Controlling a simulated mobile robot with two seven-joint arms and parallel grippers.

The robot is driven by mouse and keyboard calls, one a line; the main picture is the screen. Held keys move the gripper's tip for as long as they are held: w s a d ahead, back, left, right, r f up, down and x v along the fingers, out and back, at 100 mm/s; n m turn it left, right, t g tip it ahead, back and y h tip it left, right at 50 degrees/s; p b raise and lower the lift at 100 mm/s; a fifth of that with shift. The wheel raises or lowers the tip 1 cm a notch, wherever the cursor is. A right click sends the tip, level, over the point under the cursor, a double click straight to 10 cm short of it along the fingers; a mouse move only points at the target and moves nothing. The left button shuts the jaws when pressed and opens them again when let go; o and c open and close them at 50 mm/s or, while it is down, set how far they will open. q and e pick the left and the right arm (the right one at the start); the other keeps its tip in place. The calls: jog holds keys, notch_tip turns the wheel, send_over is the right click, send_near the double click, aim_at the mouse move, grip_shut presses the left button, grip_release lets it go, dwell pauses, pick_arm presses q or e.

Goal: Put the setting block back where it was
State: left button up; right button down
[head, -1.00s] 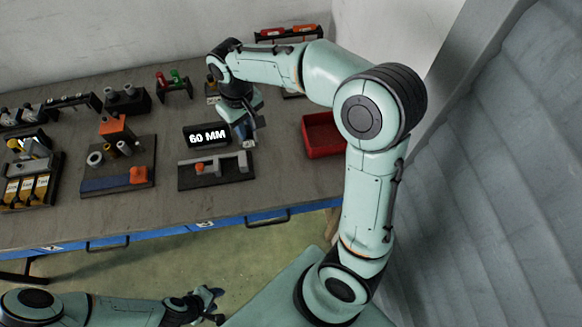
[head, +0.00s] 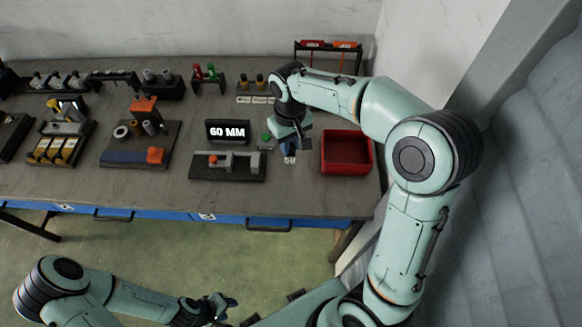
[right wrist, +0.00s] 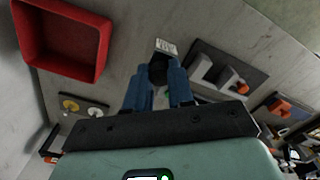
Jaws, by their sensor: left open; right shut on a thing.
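My right gripper (head: 288,143) is shut on the setting block (head: 290,160), a small piece with a pale printed face. It is held just right of the grey gauge fixture (head: 228,166) and left of the red bin. In the right wrist view the blue fingers (right wrist: 160,84) close around a dark round part, with the block's pale printed face (right wrist: 165,46) beyond it. Whether the block touches the bench cannot be told. My left gripper (head: 217,311) is open and empty, low in front of the bench.
The red bin (head: 346,170) stands right of the held block. The 60 MM display (head: 228,132) is behind the fixture, with a green button (head: 265,140) beside it. An assembly fixture with orange parts (head: 145,132) stands left. Racks line the back. Bare bench lies in front.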

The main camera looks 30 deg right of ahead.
pick_arm(q)
jog(key=shift+s+f+b, duration=0.35)
jog(key=shift+s+f, duration=0.1)
jog(key=shift+f, duration=0.15)
pick_arm(e)
notch_tip(320, 180, down, 11)
jog(key=shift+f, duration=0.1)
jog(key=c, duration=1)
grip_release()
jog(key=shift+f, duration=0.1)
pick_arm(q)
jog(key=shift+s+f, duration=0.15)
pick_arm(e)
jog(key=shift+r, duration=0.2)
pick_arm(q)
jog(key=shift+w+r+p, duration=0.55)
jog(key=shift+w+r, duration=0.15)
jog(key=shift+r, duration=0.15)
pick_arm(e)
notch_tip(320, 180, up, 12)
jog(key=shift+f, duration=0.1)
